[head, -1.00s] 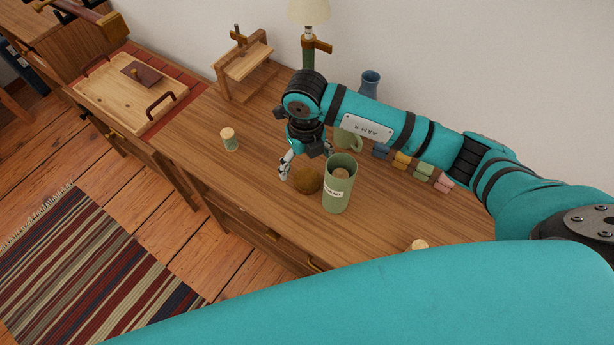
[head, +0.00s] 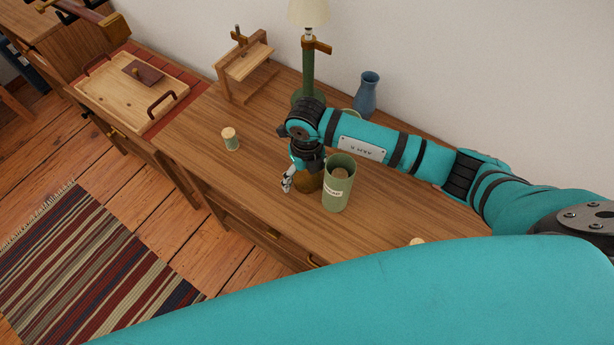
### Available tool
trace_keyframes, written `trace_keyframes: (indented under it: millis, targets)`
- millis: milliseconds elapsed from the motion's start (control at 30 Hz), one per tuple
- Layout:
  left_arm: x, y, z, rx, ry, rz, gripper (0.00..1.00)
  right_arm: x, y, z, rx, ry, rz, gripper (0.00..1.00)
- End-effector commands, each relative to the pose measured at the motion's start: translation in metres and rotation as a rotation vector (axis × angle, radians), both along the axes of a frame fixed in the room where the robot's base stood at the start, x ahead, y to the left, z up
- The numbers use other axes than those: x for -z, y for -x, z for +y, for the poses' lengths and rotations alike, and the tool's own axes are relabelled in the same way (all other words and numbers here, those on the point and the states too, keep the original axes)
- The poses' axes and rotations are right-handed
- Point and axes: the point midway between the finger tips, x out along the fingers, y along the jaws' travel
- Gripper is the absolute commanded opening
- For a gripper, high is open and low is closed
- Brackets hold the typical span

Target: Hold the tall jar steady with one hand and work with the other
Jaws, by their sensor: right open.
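The tall green jar (head: 337,196) stands upright on the wooden dresser top, open at the top, with a white label and something tan visible inside. My right gripper (head: 297,180) points down just left of the jar, its fingers open. A brown round object (head: 307,184) sits beside the jar, partly hidden by the gripper. One finger is at its left; the other finger is hidden, so I cannot tell whether they touch it. My left gripper is not in view.
A small corked container (head: 230,139) stands to the left, with clear wood around it. A wooden stand (head: 246,65), a green lamp (head: 308,70) and a blue vase (head: 367,92) line the back. A light wooden tray (head: 120,95) lies at far left.

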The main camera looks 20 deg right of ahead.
Motion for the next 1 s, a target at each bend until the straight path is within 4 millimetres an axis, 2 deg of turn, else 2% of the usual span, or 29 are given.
trace_keyframes:
  millis: [133,400,500,833,1000]
  targets:
    - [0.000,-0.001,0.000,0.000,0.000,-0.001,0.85,0.000,0.000,0.000,0.000,0.000,0.000,0.91]
    - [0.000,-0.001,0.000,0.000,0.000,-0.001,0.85,-0.001,0.000,0.000,0.001,0.000,0.000,0.55]
    - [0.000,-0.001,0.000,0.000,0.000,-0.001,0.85,-0.001,0.000,0.000,0.001,0.000,0.000,0.46]
    - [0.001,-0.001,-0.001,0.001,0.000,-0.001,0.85,-0.003,-0.001,0.000,0.001,0.000,-0.002,0.45]
    - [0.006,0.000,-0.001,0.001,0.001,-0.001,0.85,-0.017,-0.001,-0.001,0.000,0.000,-0.004,0.45]
